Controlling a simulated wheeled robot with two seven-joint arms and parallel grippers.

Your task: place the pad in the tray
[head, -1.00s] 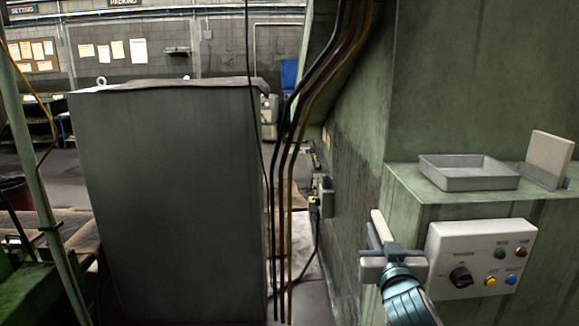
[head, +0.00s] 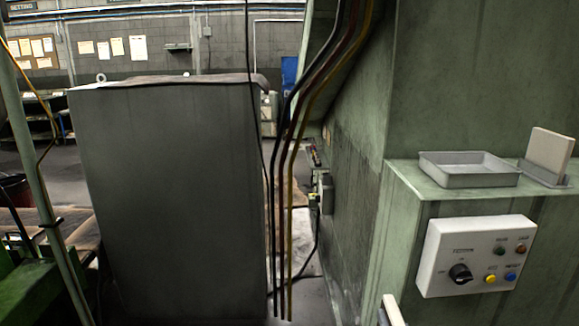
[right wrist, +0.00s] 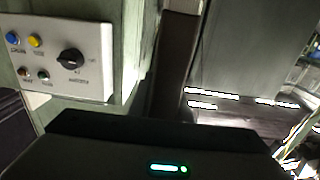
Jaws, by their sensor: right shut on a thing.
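The pad (head: 393,311) is a pale slab. Only its upper end shows at the bottom edge of the head view. My right gripper (head: 385,319) is shut on it, mostly below the frame, lower than the ledge and left of it. In the right wrist view the dark gripper body (right wrist: 165,152) fills the bottom, and a dark, shaded slab (right wrist: 176,62) rises from it. The tray (head: 468,174) is a shallow grey metal box on the green ledge. It looks empty and stands apart from the gripper. My left gripper is out of view.
A similar pale plate (head: 549,152) leans in a grey holder (head: 545,176) right of the tray. A white control box (head: 474,255) with a knob and buttons sticks out below the ledge (head: 410,181). Hanging cables (head: 290,170) and a grey cabinet (head: 170,200) stand left.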

